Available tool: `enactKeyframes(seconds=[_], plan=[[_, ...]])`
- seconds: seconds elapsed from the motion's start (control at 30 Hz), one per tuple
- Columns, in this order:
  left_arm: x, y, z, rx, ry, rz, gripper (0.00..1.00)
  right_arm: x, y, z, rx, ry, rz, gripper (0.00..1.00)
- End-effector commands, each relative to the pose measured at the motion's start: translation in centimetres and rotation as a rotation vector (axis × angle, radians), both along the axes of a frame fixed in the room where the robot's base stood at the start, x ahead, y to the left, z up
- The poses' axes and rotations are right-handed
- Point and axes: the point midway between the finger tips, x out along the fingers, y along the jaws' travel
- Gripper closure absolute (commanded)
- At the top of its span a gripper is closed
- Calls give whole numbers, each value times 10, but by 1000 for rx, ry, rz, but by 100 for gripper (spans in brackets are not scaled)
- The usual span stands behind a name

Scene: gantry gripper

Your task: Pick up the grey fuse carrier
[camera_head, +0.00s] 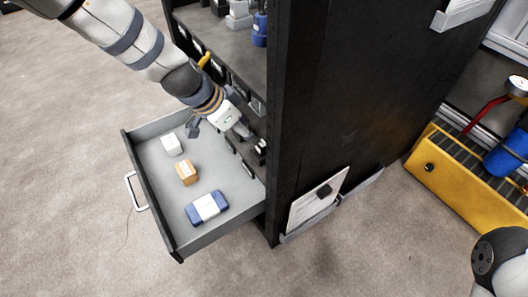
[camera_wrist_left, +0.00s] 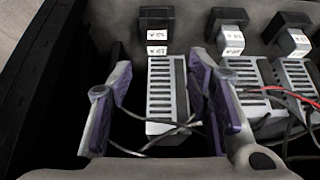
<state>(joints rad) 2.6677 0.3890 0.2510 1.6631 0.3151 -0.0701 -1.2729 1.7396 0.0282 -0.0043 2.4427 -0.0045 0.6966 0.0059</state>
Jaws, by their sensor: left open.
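Several grey slotted blocks with black tops and white labels stand in a row in the left wrist view; they look like grey fuse carriers. One grey carrier (camera_wrist_left: 161,88) lies between the two fingers of my left gripper (camera_wrist_left: 160,80), with a gap visible on each side. The gripper is open, with purple inner pads, and thin cables cross in front of the carrier's lower end. In the head view my left gripper (camera_head: 238,128) is at the cabinet's lower shelf, above the drawer's back edge. That carrier is hard to make out there. My right gripper is out of view.
An open grey drawer (camera_head: 163,207) sticks out below my left arm. It holds a white box (camera_head: 171,144), a brown box (camera_head: 187,172) and a blue-and-white box (camera_head: 207,207). The dark cabinet side (camera_head: 335,110) stands to the right. More grey carriers (camera_wrist_left: 249,84) stand close by on the right.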

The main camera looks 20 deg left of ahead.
Motion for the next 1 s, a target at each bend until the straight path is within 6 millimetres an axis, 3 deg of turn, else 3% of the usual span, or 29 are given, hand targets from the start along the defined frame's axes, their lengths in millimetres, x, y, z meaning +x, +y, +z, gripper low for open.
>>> enactKeyframes(seconds=[0.03, 0.17, 0.4, 0.7, 0.77, 0.9, 1.0], plan=[[3, -3, -14, 0, 5, 1, 54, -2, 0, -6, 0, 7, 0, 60], [10, -9, -27, 1, 2, 0, 54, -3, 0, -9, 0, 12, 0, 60], [24, -24, -66, 1, 3, 0, 54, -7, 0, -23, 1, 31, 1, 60], [29, -27, -70, 0, 0, 1, 54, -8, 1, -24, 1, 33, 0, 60], [29, -27, -70, 0, 0, 1, 66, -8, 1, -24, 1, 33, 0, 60], [29, -27, -70, 0, 0, 1, 97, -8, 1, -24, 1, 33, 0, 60], [28, -27, -70, 0, 0, 1, 100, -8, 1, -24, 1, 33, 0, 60]])
